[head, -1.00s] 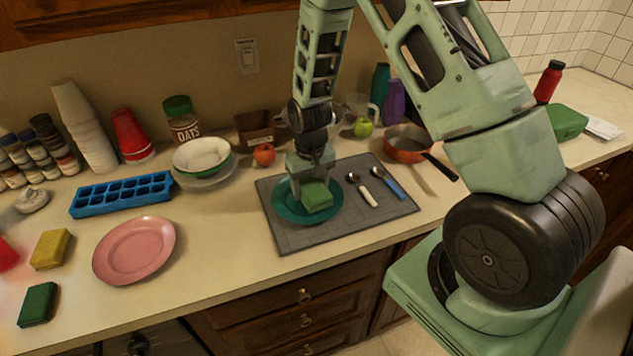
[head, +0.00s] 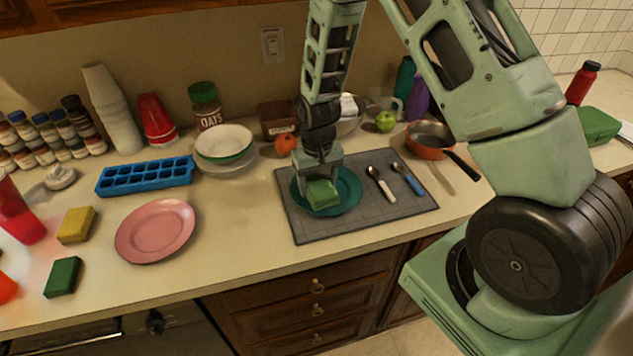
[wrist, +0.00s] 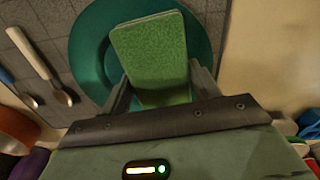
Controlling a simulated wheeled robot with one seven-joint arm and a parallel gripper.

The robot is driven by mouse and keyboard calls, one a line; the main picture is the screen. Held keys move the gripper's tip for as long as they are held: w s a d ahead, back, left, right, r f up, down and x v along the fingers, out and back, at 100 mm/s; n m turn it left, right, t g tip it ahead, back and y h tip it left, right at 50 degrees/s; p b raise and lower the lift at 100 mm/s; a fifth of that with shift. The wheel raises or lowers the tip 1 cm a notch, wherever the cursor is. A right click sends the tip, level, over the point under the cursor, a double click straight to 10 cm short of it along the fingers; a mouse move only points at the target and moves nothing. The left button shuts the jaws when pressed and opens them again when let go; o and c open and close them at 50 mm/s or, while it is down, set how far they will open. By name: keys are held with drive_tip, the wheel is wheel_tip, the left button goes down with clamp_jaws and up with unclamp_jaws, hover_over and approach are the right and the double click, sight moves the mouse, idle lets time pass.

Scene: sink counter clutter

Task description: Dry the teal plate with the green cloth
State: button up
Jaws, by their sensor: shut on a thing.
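The teal plate (head: 350,197) lies on the grey mat. It also shows in the wrist view (wrist: 90,55), partly hidden by the cloth. My gripper (head: 319,180) is over the plate, pointing down. It is shut on the green cloth (head: 322,194), a folded block between the fingers. The cloth is over the left half of the plate and looks to be touching it; the exact contact is hidden. In the wrist view, the cloth (wrist: 150,50) sticks out past my fingertips (wrist: 161,82) across the plate.
The grey mat (head: 400,217) also holds two spoons (head: 382,184). A pink plate (head: 155,231), yellow sponge (head: 76,224) and dark green sponge (head: 63,276) lie to the left. A bowl (head: 223,143), tomato-like fruit (head: 285,144) and orange pan (head: 429,140) stand close behind.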

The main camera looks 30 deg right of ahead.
sight(338, 187)
drive_tip(key=shift+s+d, duration=0.15)
drive_tip(key=shift+d, duration=1.45)
drive_tip(key=shift+s+d, duration=0.1)
drive_tip(key=shift+d, duration=1.45)
wheel_tip(338, 187, up, 6)
drive_tip(key=p, duration=0.4)
wheel_tip(338, 187, up, 3)
drive_tip(key=shift+p, duration=1.25)
